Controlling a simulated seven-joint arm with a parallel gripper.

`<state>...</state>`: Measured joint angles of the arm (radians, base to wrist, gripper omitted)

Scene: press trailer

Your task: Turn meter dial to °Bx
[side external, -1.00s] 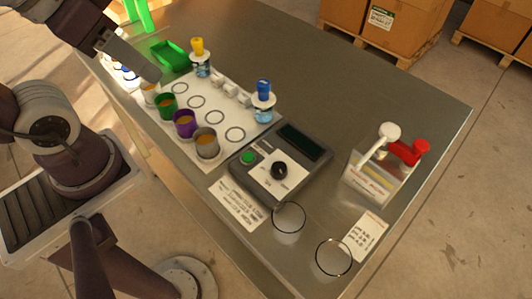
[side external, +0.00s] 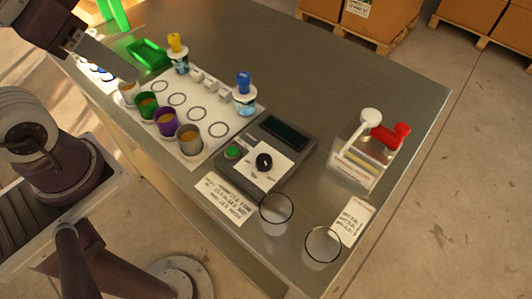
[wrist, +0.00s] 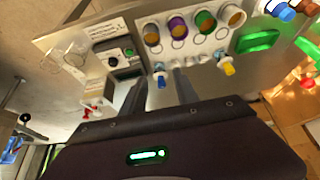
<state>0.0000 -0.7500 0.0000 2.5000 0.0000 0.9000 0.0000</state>
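The meter (side external: 290,155) is a grey box with a dark display, a green button and a black dial (side external: 264,161) on a white label. The dial's lettering is too small to read, so I cannot tell its setting. The meter also shows in the wrist view (wrist: 126,73), with its dial (wrist: 113,62) small and far off. My gripper (side external: 128,70) is at the upper left of the side view, above the table near the cups and well apart from the meter. In the wrist view its two fingers (wrist: 160,92) stand apart with nothing between them.
A white mat holds several cups (side external: 166,122), a yellow-topped bottle (side external: 178,55) and a blue-topped bottle (side external: 245,95) left of the meter. Two clear glasses (side external: 276,214) stand in front. A clear holder (side external: 357,160) with white and red handles stands right. A green tray (side external: 148,53) lies behind.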

